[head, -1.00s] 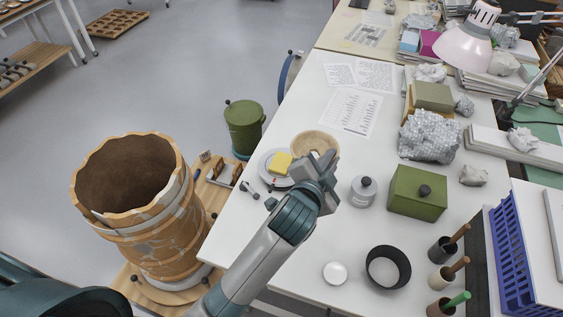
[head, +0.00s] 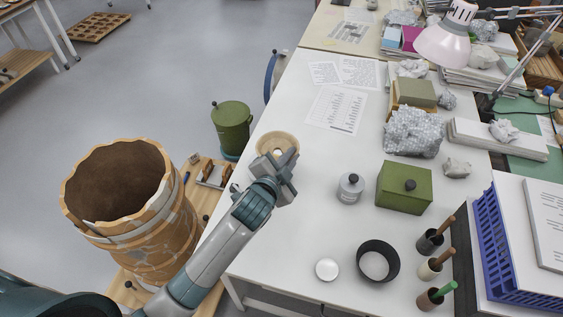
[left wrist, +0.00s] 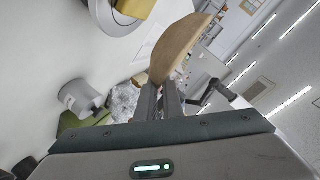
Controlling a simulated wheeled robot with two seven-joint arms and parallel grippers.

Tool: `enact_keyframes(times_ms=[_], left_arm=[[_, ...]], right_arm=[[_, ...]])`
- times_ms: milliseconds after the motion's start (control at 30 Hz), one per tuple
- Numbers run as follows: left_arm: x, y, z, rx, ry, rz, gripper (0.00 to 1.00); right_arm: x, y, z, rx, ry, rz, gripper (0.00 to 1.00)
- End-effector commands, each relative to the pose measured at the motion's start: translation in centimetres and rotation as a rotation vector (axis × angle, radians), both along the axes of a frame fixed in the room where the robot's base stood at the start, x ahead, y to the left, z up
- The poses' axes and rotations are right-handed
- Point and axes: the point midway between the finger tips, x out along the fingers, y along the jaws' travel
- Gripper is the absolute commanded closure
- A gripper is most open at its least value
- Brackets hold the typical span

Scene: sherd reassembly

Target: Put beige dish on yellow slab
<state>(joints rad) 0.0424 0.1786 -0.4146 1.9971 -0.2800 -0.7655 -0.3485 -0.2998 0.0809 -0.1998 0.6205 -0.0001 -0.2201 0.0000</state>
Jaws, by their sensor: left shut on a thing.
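The beige dish (head: 277,141) is a shallow round bowl. In the head view it is over the left edge of the white table, just beyond my left gripper (head: 285,165). In the left wrist view the dish (left wrist: 178,48) shows edge-on, its rim between the two fingers (left wrist: 160,100), which are shut on it. The yellow slab (left wrist: 135,7) shows at the top of the left wrist view, on a grey-white support, apart from the dish. In the head view the slab is hidden behind the gripper and dish. My right gripper is not in view.
A grey lidded jar (head: 350,187) and a green box (head: 404,186) stand right of the gripper. A black ring (head: 378,261) and a white lid (head: 327,269) lie nearer. A large clay vessel (head: 130,215) stands off the table at left.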

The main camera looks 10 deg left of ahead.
Motion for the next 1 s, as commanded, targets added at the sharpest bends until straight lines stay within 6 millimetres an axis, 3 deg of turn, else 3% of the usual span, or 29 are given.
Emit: enact_keyframes(times_ms=[100, 267, 667, 1000], left_arm=[[0.8, 1.7, -0.9, 0.002, 0.001, 0.001, 1.0], [1.2, 2.7, -1.7, 0.001, -0.002, 0.0, 1.0], [1.3, 2.8, -2.0, -0.001, -0.001, 0.0, 1.0], [1.2, 2.8, -5.5, -0.002, 0.001, 0.0, 1.0]], right_arm=[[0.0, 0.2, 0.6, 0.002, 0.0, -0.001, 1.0], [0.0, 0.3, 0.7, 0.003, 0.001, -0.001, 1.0], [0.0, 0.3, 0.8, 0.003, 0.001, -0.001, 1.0], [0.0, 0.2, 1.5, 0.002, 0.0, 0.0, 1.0]])
